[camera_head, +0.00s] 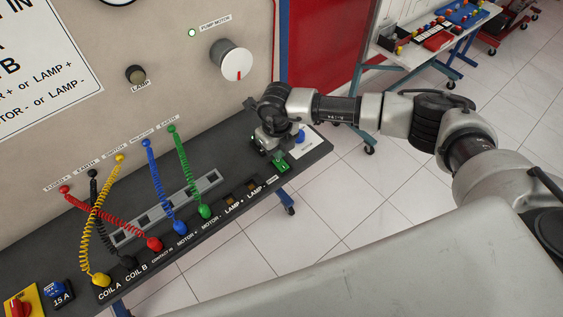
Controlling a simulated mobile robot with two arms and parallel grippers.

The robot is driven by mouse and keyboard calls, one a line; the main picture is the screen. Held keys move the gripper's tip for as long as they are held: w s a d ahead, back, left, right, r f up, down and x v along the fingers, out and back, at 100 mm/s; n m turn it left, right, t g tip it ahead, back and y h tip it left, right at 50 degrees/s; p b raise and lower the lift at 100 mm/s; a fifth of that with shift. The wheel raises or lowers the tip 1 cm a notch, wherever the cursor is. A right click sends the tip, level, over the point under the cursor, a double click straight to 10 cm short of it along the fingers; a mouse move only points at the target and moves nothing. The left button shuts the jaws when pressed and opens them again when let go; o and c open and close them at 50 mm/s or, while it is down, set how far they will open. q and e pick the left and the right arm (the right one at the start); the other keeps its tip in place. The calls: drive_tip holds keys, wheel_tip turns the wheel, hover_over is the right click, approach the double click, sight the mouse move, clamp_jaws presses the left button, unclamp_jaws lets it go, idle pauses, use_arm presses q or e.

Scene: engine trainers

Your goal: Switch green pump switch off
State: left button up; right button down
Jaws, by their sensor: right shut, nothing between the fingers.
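A small green switch (281,165) sits near the right end of the dark bench ledge (218,215). My right gripper (268,148) is over the ledge just behind the green switch, pointing down. It is shut with nothing in it. The wrist and fingers hide part of the ledge there, and I cannot tell whether the fingers touch the switch. The switch is too small to tell whether it is on or off. My left gripper is not in view.
A blue knob (300,137) on a white plate is close to the gripper. Coiled cables, including a green one (187,170) and a blue one (162,185), run from the panel to the ledge. A white-and-red dial (231,60) and a lamp (135,74) are on the panel.

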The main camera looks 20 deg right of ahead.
drive_tip(key=shift+f+b, duration=1.2)
drive_tip(key=shift+f, duration=0.2)
idle(0.9)
drive_tip(key=shift+r, duration=0.15)
drive_tip(key=shift+r+p, duration=0.55)
drive_tip(key=shift+r, duration=0.05)
drive_tip(key=shift+r+p, duration=1.65)
drive_tip(key=shift+r, duration=1.2)
drive_tip(key=shift+f, duration=0.1)
